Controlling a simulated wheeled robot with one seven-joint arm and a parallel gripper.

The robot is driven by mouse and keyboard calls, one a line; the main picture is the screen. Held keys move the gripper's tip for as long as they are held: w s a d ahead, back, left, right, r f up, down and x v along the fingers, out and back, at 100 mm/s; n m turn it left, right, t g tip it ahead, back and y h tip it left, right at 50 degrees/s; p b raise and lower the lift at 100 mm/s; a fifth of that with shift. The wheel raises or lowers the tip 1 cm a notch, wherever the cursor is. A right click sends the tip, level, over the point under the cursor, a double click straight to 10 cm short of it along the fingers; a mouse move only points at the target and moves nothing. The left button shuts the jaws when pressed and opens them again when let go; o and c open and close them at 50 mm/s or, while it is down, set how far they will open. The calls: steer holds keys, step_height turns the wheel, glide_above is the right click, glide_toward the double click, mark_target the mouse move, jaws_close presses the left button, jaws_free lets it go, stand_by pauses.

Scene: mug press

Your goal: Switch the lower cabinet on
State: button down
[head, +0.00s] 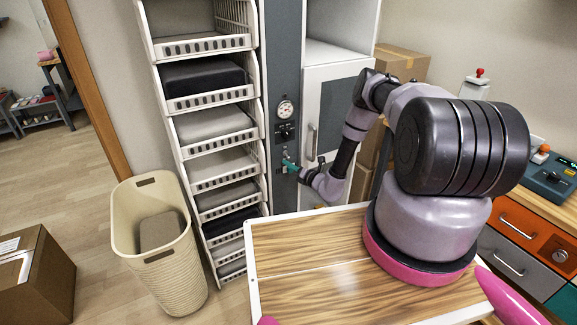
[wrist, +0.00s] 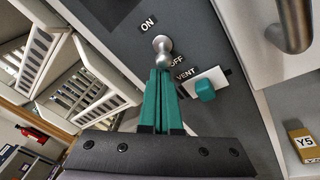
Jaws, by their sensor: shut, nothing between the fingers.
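My gripper (head: 287,163) is shut and empty, up against the grey control panel (head: 286,75). In the wrist view its teal fingers (wrist: 161,72) are together, their tips just below a silver toggle switch (wrist: 162,46). I cannot tell whether they touch it. The toggle sits between an ON label (wrist: 148,24) and an OFF label (wrist: 176,62), which it partly covers. Its exact setting is unclear. A teal knob (wrist: 205,90) stands to the right by the VENT label (wrist: 186,74). In the head view the gripper hides this toggle.
A round gauge (head: 285,109) and a dark control (head: 286,131) are higher on the panel. The white cabinet (head: 335,85) with a metal handle (head: 311,142) stands to the right. A shelf rack (head: 208,90) stands close on the left, with a beige basket (head: 165,265) before it.

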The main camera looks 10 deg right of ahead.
mark_target(289, 158)
steer(key=shift+s+r+g+h, duration=0.1)
steer(key=shift+r+g+h, duration=0.3)
steer(key=shift+g, duration=0.4)
steer(key=shift+d+r+m+g, duration=0.1)
steer(key=shift+r+m+g, duration=0.3)
steer(key=shift+g, duration=0.1)
steer(key=shift+s+h, duration=0.1)
steer(key=shift+h, duration=0.2)
steer(key=shift+r, duration=0.4)
steer(key=shift+r, duration=0.75)
